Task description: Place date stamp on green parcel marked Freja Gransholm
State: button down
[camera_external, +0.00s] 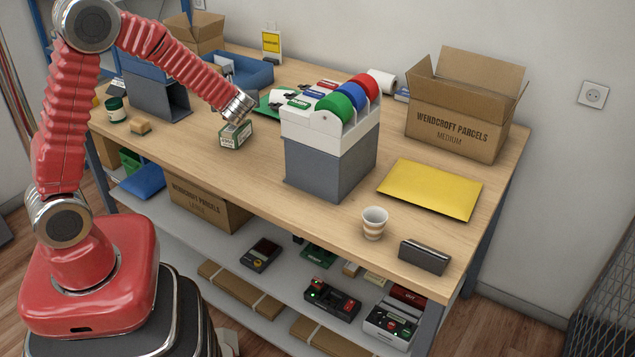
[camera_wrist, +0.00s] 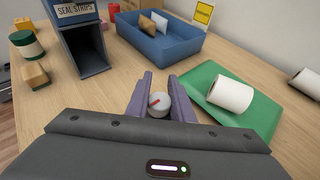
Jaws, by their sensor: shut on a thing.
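My gripper (camera_wrist: 160,98) is shut on a small whitish round-topped thing with a red mark, which I take to be the date stamp (camera_wrist: 159,103). Its lower part is hidden between the purple fingers. A flat green parcel (camera_wrist: 262,115) lies on the table to the right of my fingers, apart from them. A white roll shows over it. In the external view the green parcel (camera_external: 266,104) is partly hidden behind my arm's end and the tape dispenser. No name is readable on it. A small box-like green and cream form shows at my arm's end there.
A tape dispenser (camera_external: 325,150) with coloured reels stands right of my gripper. A blue tray (camera_wrist: 160,42) and the seal strips holder (camera_wrist: 82,45) stand beyond my fingers. A yellow envelope (camera_external: 430,188), a striped cup (camera_external: 374,223) and an open carton (camera_external: 455,120) are farther right.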

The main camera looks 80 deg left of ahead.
jog(key=c, duration=1.5)
grip_release()
jog(key=shift+c, duration=0.2)
jog(key=v, duration=1.2)
jog(key=shift+d+r, duration=0.1)
